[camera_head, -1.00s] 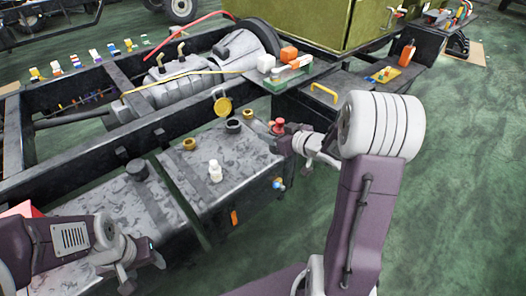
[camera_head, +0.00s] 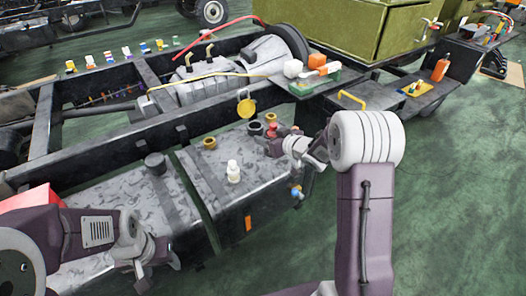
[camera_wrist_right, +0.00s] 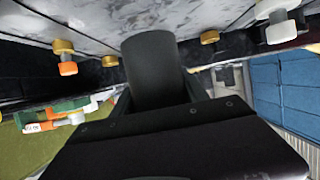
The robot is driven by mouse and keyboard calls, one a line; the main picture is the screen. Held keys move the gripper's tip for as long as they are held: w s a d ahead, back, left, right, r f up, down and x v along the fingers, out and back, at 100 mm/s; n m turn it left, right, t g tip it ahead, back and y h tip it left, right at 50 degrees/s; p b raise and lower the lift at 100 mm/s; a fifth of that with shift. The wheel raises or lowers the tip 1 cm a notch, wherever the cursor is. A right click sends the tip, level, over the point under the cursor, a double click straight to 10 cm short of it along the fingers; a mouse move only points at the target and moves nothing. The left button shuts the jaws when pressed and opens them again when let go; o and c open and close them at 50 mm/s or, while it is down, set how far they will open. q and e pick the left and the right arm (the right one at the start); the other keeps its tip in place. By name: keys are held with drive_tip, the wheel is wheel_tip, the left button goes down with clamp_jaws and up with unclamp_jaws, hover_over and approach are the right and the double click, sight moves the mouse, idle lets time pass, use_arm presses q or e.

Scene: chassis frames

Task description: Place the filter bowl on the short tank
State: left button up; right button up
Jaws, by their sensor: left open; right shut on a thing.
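The short tank (camera_head: 262,171) is the right-hand grey tank beside the chassis frame; I take it as the short one. My right gripper (camera_head: 277,147) is at its far right corner, shut on a dark cylinder that I take to be the filter bowl. In the right wrist view the dark cylinder (camera_wrist_right: 152,70) fills the middle, in front of the tank's speckled top; the fingertips are hidden. I cannot tell whether it touches the tank. My left gripper (camera_head: 150,254) is open and empty over the left tank.
The left tank (camera_head: 105,200) has a black cap (camera_head: 155,163). On the right tank stand a white fitting (camera_head: 233,172), a brass neck (camera_head: 210,143) and a dark filler neck (camera_head: 255,128) with a raised yellow cap (camera_head: 246,107). A blue-and-brass tap (camera_head: 297,192) sticks out at its side.

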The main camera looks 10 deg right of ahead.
drive_tip(key=x, duration=0.3)
drive_tip(key=shift+s+a+f, duration=0.15)
drive_tip(key=shift+a, duration=0.05)
wheel_tip(320, 180, down, 4)
drive_tip(key=b, duration=0.3)
drive_tip(key=shift+f, duration=0.15)
drive_tip(key=o, duration=1.6)
drive_tip(key=shift+c, duration=0.2)
use_arm(q)
wheel_tip(320, 180, down, 4)
drive_tip(key=shift+r, duration=0.15)
use_arm(e)
drive_tip(key=shift+s, duration=0.1)
